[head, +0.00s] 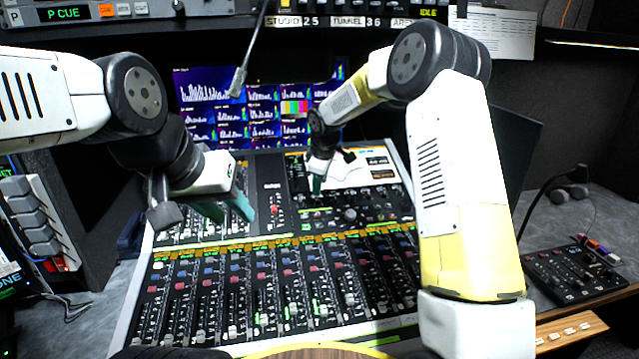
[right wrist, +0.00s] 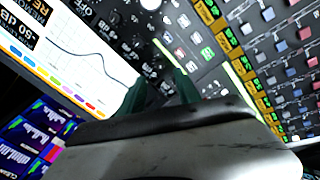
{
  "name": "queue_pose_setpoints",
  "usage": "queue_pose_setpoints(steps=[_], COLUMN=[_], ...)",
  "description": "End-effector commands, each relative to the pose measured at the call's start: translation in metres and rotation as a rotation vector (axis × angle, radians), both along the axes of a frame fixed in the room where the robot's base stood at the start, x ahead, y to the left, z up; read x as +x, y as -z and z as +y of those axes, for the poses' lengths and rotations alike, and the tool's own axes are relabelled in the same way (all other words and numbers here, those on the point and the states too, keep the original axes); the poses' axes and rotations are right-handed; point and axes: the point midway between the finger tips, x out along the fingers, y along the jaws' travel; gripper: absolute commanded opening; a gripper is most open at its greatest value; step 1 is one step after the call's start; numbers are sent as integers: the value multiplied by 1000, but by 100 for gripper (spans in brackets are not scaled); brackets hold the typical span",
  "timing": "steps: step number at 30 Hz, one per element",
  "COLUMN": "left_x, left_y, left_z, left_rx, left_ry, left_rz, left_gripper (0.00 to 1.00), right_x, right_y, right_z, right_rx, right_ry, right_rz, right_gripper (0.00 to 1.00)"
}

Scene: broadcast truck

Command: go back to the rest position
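My left gripper (head: 227,210) comes in from the left and hangs over the left part of the mixing console (head: 240,342). Its two green fingers are apart with nothing between them. My right gripper (head: 317,184) is over the upper middle of the console, near a small lit screen and a knob section. In the right wrist view its green fingers (right wrist: 162,88) stand apart with console buttons showing between them. I cannot tell how high either gripper is above the console. My right arm hides part of the console's right side.
A wall of monitors (head: 215,98) stands behind the console. A shelf with rack units (head: 110,10) runs above the arms. A small control box (head: 575,272) and a thin microphone-like stalk (head: 545,190) are on the right. A grey panel of switches (head: 35,215) stands at left.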

Motion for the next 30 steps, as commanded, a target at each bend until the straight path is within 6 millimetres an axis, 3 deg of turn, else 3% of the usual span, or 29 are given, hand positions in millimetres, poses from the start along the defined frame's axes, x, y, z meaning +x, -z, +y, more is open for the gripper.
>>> queue_pose_setpoints(steps=[6,11,15,21,25,30], left_x=[0,0,0,0,0,0], left_y=[0,0,0,0,0,0], left_z=[0,0,0,0,0,0], left_rx=[0,0,0,0,0,0], left_ry=[0,0,0,0,0,0], left_rz=[0,0,0,0,0,0], left_gripper=[36,36,36,36,36,36], right_x=[-2,-25,-71,-152,-210,-286], right_y=[-4,-43,-94,-148,-170,-182], right_z=[-2,-21,-51,-91,-112,-131], right_rx=[2,30,87,193,276,403], right_ry=[8,88,228,448,590,769], right_rz=[-2,-13,-24,-29,-30,-24], right_gripper=[40,40,40,40,40,40])
